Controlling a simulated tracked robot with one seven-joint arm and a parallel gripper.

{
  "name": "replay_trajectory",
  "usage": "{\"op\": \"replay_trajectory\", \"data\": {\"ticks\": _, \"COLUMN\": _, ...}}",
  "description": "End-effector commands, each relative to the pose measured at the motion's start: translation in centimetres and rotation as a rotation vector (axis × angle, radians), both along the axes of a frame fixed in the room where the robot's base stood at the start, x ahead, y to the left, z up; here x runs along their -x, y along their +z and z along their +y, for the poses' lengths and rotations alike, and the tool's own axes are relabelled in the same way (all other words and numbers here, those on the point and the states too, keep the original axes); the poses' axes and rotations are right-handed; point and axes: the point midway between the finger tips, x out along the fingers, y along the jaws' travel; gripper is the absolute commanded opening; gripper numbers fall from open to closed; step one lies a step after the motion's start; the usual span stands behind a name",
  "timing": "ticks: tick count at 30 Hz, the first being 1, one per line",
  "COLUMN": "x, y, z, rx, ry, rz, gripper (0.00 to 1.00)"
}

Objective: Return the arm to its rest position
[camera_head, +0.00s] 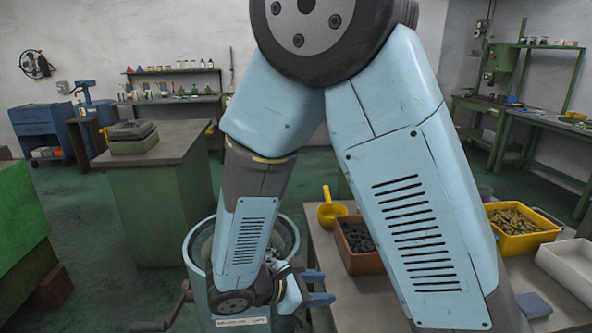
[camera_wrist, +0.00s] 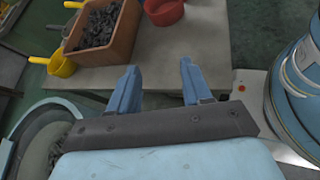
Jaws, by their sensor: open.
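My arm, pale blue and dark grey, fills the middle of the head view, folded at its elbow. My gripper (camera_head: 318,288) hangs low at the end of it, partly hidden by my own links. In the wrist view my gripper (camera_wrist: 157,82) shows two blue fingers spread apart with nothing between them. The fingers point toward a grey-beige table (camera_wrist: 215,45). They seem to touch nothing.
A round metal drum (camera_head: 291,232) with a crank stands beside my gripper. The table holds a brown bin of dark parts (camera_head: 372,266), a yellow scoop (camera_head: 330,212), a yellow bin (camera_head: 527,243) and a white tray (camera_head: 570,268). A green cabinet (camera_head: 160,215) stands left; floor between is clear.

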Motion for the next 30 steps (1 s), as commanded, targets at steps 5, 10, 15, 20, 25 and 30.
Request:
{"op": "replay_trajectory", "data": {"ticks": 5, "x": -0.4, "y": 2.9, "z": -3.3, "rx": -0.164, "ry": -0.199, "rz": -0.04, "gripper": 0.49}}
{"op": "replay_trajectory", "data": {"ticks": 10, "x": -0.2, "y": 5.2, "z": -6.1, "rx": -0.317, "ry": -0.377, "rz": -0.085, "gripper": 0.49}}
{"op": "replay_trajectory", "data": {"ticks": 15, "x": 0.2, "y": 7.5, "z": -8.5, "rx": -0.472, "ry": -0.545, "rz": -0.144, "gripper": 0.49}}
{"op": "replay_trajectory", "data": {"ticks": 20, "x": 0.8, "y": 9.7, "z": -10.6, "rx": -0.621, "ry": -0.696, "rz": -0.211, "gripper": 0.49}}
{"op": "replay_trajectory", "data": {"ticks": 25, "x": 1.5, "y": 12.0, "z": -12.6, "rx": -0.78, "ry": -0.846, "rz": -0.298, "gripper": 0.49}}
{"op": "replay_trajectory", "data": {"ticks": 30, "x": 2.5, "y": 14.3, "z": -14.3, "rx": -0.94, "ry": -0.981, "rz": -0.396, "gripper": 0.49}}
